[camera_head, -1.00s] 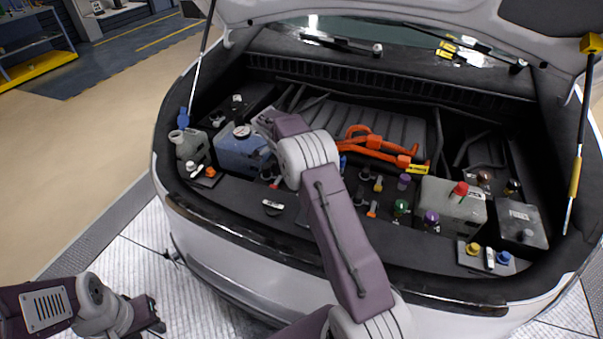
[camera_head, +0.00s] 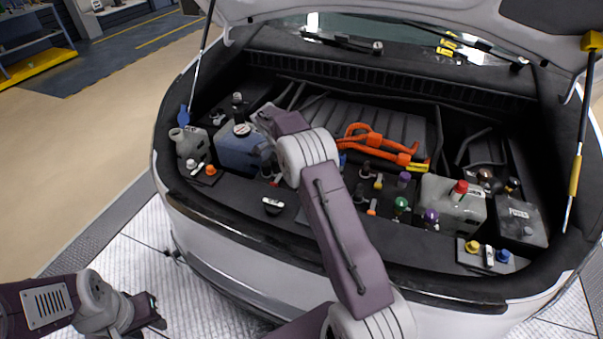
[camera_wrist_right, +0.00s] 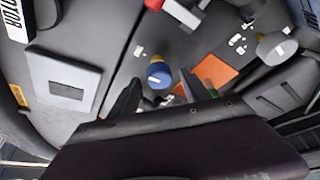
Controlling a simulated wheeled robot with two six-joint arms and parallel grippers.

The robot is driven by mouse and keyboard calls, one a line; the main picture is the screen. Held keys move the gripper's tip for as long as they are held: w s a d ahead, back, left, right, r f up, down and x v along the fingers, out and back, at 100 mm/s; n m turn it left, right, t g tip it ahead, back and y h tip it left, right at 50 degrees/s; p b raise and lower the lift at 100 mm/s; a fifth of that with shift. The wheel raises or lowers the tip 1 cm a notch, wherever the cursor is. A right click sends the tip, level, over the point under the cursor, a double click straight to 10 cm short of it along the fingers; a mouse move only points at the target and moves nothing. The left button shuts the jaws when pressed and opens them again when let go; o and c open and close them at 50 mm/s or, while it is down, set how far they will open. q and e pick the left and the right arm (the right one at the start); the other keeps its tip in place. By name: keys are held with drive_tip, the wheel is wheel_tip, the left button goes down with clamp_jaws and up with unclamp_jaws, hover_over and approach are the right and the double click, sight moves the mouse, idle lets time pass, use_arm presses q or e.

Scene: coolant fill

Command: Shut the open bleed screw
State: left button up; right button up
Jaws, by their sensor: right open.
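My right gripper (camera_wrist_right: 160,91) is open in the right wrist view. Its two dark fingers stand apart, with a small blue-topped screw (camera_wrist_right: 159,77) between and just beyond their tips; contact cannot be made out. Whether this is the open bleed screw cannot be told for sure. An orange patch (camera_wrist_right: 216,70) lies beside it to the right. In the head view my right arm reaches over the car's bay towards the blue tank (camera_head: 238,148), and its jaws are hidden there. My left gripper (camera_head: 153,311) is at lower left, open and empty, outside the car.
A red-marked part (camera_wrist_right: 155,4) and a grey-headed knob (camera_wrist_right: 276,48) stand near the right gripper. The bay also holds orange hoses (camera_head: 365,141), a grey tank (camera_head: 450,205), a black box (camera_head: 520,222) and several coloured caps. The raised lid and its struts bound the space above.

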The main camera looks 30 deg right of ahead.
drive_tip(key=v, duration=0.8)
drive_tip(key=shift+a+r+p, duration=0.15)
drive_tip(key=shift+r+p, duration=0.1)
drive_tip(key=shift+p, duration=0.15)
